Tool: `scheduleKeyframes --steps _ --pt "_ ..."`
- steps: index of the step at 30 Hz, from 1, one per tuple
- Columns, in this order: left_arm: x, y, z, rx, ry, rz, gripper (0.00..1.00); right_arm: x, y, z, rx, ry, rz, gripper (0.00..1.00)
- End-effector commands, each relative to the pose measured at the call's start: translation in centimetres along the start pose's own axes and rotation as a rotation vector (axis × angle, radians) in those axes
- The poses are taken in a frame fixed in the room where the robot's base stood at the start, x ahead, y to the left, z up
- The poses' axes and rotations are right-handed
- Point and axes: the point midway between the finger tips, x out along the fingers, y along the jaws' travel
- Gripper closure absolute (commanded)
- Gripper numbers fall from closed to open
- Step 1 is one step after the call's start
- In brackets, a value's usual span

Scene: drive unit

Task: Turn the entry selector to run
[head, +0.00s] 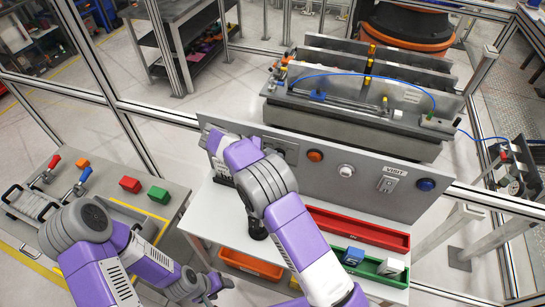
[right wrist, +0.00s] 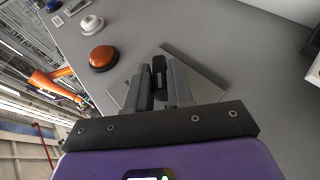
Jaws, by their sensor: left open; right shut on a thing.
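The entry selector is a black knob (right wrist: 159,70) on a square metal plate (right wrist: 200,72) on the grey control panel. In the right wrist view my right gripper (right wrist: 160,84) is shut on the knob, one finger on each side. In the head view my right arm covers part of this area, and the selector plate (head: 287,150) shows only in part beside the wrist. The selector's position marks are not readable. My left gripper (head: 213,285) is open and empty, low in front of the bench and away from the panel.
Right of the selector the panel carries an orange button (head: 315,155), a white button (head: 346,170), a switch below a VISIT label (head: 388,183) and a blue button (head: 425,185). Red (head: 355,228) and green (head: 365,268) trays lie below. A side table (head: 170,195) holds coloured blocks.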

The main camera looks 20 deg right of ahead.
Motion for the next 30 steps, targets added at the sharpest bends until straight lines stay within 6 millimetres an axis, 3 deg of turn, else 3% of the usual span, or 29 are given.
scheduleKeyframes --steps 2,3,6,17,30 --pt "0.0 0.0 0.0 0.0 0.0 0.0 0.4 0.1 -0.1 0.1 -0.003 -0.003 0.0 1.0" --pt "0.0 0.0 0.0 0.0 0.0 0.0 0.4 0.1 -0.1 0.1 -0.003 -0.003 0.0 0.72" --pt "0.0 0.0 0.0 0.0 0.0 0.0 0.4 0.1 -0.1 0.1 -0.002 -0.002 0.0 0.57" --pt "0.1 0.0 0.0 0.0 0.0 0.0 0.4 -0.5 -0.1 0.0 0.0 0.0 -0.001 0.57" --pt "0.4 -0.2 0.0 0.0 0.0 0.0 0.4 -6.5 -0.1 0.0 0.0 0.001 -0.001 0.57"
